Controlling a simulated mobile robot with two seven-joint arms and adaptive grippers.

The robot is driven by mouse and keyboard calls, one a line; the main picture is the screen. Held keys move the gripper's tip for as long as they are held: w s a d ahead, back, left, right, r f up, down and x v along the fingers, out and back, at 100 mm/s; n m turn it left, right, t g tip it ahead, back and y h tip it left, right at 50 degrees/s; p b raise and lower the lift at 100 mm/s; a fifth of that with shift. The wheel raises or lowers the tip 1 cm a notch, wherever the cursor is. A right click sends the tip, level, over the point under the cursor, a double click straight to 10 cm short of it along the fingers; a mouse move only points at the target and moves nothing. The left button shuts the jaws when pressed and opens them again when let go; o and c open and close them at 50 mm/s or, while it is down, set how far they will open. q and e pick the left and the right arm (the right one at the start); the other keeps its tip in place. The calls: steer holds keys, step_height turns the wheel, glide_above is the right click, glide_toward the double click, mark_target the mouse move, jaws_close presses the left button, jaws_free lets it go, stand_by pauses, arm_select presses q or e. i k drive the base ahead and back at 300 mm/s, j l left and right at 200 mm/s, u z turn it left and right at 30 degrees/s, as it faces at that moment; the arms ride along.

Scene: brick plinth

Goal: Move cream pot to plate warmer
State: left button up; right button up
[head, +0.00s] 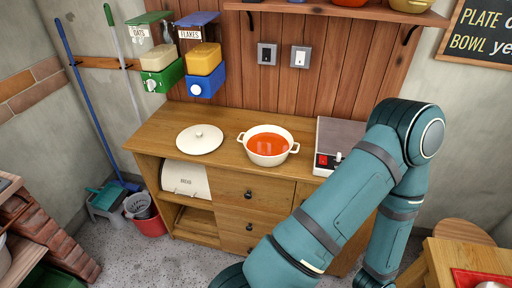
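The cream pot (268,158) stands upright on the wooden cabinet's top, with two side handles and orange-red soup inside. It is uncovered. A cream lid (200,138) with a knob lies on the cabinet top to its left. Just right of the pot, apart from it, is a flat grey-topped appliance (341,133) with a red switch panel, which looks like the plate warmer. Its right side is hidden behind my teal arm. The visible part of its top is bare. Neither gripper shows in the head view; only links of one arm cross the right side.
The wooden cabinet (160,135) has free top at its left end. Green (160,75) and blue (205,80) dispensers hang above it. A shelf (340,12) overhangs the back. A wooden table with a red tray (482,279) is at lower right.

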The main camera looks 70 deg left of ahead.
mark_target(354, 137)
steer(key=u, duration=2.25)
